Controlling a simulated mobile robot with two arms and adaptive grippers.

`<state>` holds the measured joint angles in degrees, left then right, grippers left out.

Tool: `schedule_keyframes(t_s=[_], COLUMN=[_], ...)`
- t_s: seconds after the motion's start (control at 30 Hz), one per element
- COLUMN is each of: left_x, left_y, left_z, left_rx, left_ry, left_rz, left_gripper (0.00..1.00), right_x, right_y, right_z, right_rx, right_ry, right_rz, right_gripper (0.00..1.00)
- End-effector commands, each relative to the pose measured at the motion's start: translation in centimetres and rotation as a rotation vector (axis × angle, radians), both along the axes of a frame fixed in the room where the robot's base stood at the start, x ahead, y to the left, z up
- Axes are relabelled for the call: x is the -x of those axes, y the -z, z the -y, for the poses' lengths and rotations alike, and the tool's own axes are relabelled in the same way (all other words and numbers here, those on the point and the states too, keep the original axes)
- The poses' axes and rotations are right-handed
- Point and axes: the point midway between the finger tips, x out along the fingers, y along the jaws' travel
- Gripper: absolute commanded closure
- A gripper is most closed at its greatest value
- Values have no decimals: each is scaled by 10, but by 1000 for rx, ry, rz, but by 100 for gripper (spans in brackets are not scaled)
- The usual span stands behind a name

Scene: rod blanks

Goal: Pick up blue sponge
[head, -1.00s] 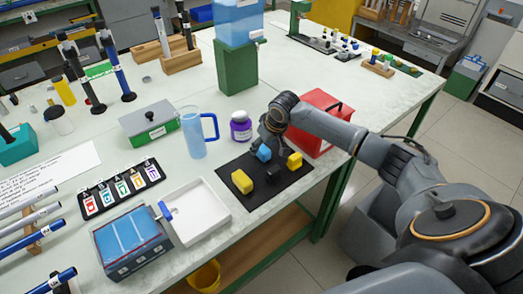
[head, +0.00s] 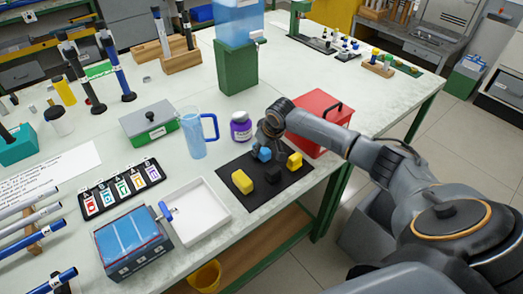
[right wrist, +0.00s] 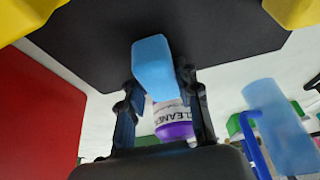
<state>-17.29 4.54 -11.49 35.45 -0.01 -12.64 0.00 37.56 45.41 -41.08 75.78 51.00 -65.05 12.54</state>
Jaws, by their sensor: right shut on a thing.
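The blue sponge (head: 264,154) is at the far side of the black mat (head: 252,199). In the right wrist view the blue sponge (right wrist: 154,66) sits between the two fingers. My right gripper (head: 268,146) is shut on it; the gripper also shows in the right wrist view (right wrist: 159,98). I cannot tell whether the sponge is clear of the mat. My left gripper is not in view.
Two yellow sponges (head: 242,181) (head: 294,161) and a black one (head: 273,175) lie on the mat close by. A red box (head: 318,120) stands to the right, a purple-labelled cleaner jar (head: 241,126) behind, and a blue-handled pitcher (head: 195,138) and white tray (head: 194,211) to the left.

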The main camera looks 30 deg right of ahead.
Motion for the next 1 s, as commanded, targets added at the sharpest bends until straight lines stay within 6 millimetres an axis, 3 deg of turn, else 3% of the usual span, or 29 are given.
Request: schedule_keyframes(t_s=[0.17,0.37,0.67,1.0], left_x=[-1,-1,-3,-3], left_y=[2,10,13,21], left_z=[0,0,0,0], left_rx=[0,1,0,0], left_ry=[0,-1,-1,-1], left_rz=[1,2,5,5], left_gripper=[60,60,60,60], right_x=[-1,-1,47,108], right_y=[-6,-30,-92,-120], right_z=[0,1,-21,-49], right_rx=[-1,0,3,2], right_ry=[0,0,-4,-3], right_rz=[2,5,4,0], right_gripper=[89,89,89,89])
